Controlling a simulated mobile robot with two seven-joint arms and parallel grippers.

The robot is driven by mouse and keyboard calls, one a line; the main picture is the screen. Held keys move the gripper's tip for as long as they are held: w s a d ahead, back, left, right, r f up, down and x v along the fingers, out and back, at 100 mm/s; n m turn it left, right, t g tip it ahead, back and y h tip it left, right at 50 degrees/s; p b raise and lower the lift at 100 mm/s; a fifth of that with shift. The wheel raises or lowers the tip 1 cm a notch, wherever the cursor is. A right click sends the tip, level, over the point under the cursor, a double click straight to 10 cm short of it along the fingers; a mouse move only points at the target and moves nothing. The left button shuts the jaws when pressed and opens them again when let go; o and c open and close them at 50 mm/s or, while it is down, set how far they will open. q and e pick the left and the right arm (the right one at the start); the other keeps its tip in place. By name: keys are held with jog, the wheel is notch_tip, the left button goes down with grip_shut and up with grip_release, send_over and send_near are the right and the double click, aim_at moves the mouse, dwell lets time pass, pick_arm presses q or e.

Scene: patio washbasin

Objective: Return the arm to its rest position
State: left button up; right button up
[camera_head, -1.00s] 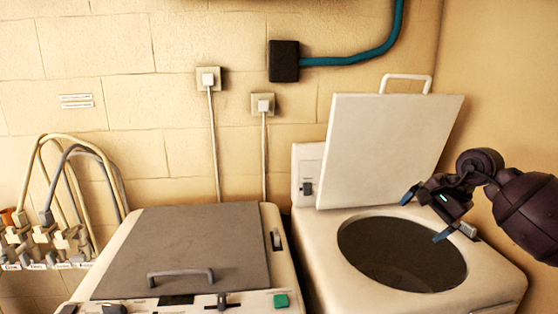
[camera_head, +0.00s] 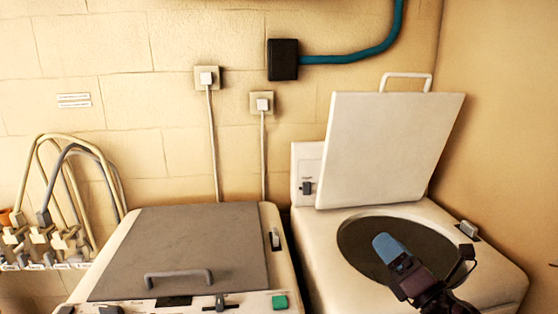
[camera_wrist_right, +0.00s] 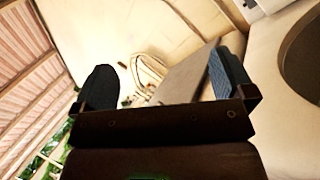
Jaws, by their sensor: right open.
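My right gripper (camera_head: 425,249) is in the lower right of the head view, in front of the round dark opening (camera_head: 362,247) of the right-hand machine. It is dark with blue fingertips and holds nothing. In the right wrist view its two blue fingers (camera_wrist_right: 162,84) stand wide apart with nothing between them. The right-hand machine (camera_head: 325,285) is cream-coloured, and its white lid (camera_head: 385,150) stands raised, leaning back near the wall. My left gripper is not in view.
A second machine with a closed grey lid (camera_head: 185,245) stands to the left. Several hoses and taps (camera_head: 60,235) are at the far left wall. Two plugs with cords (camera_head: 208,80) and a black box with a teal pipe (camera_head: 283,60) are on the wall. The right wall (camera_head: 505,150) is close.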

jog(key=s+d+f+m+g+h, duration=0.2)
jog(key=s+d+f+m+h, duration=0.4)
jog(key=m, duration=0.6)
jog(key=s+d+f+m+g+h, duration=0.35)
jog(key=f+m+h, duration=0.4)
jog(key=m, duration=0.35)
jog(key=s+a+f+m+g+y, duration=0.15)
jog(key=s+f+m+g, duration=0.35)
jog(key=s, duration=0.5)
jog(key=s+a+f+m+g+y, duration=0.15)
jog(key=s+f+m+g, duration=0.3)
jog(key=s, duration=0.55)
jog(key=w+f+t+b, duration=0.2)
jog(key=f+b, duration=0.3)
jog(key=f, duration=0.6)
jog(key=w+f+t+b, duration=0.3)
jog(key=f+t+b, duration=0.1)
jog(key=f, duration=0.6)
jog(key=shift+w+a+f+t+b, duration=0.3)
jog(key=shift+a+f+t+b, duration=0.1)
jog(key=shift+b, duration=0.1)
